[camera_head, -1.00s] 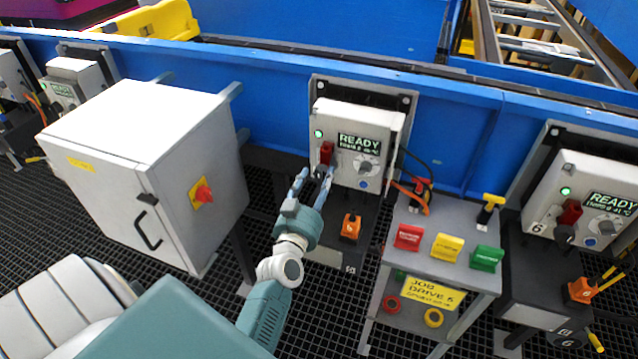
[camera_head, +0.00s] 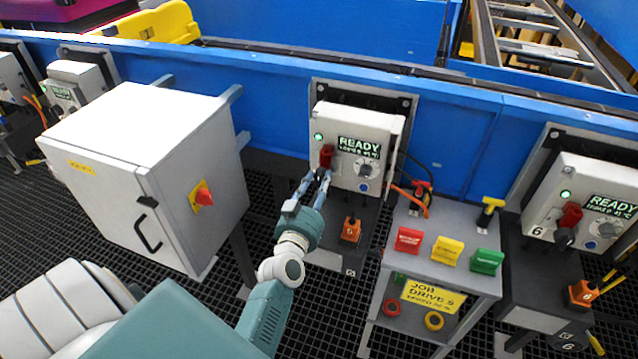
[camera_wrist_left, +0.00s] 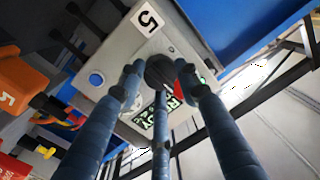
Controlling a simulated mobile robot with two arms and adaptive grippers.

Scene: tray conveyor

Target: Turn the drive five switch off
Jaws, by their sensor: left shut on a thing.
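The drive five box (camera_head: 388,128) is grey-white, with a screen reading READY (camera_head: 358,147) and a lit green lamp. It shows a "5" label (camera_wrist_left: 146,20) in the left wrist view. Its red switch (camera_head: 326,157) sits on the left of the front, with a black round knob (camera_wrist_left: 160,71) at it. My left gripper (camera_head: 318,180) reaches up from below, its fingers shut around the black knob; a bit of red shows behind it in the wrist view. Fingers partly hide the knob and screen. My right gripper is not in view.
A grey cabinet (camera_head: 120,130) with a red rotary handle stands left of my arm. A small stand (camera_head: 395,255) with red, yellow and green tags and a JOB DRIVE 5 sign is at right. Another drive box marked 6 (camera_head: 600,180) is farther right.

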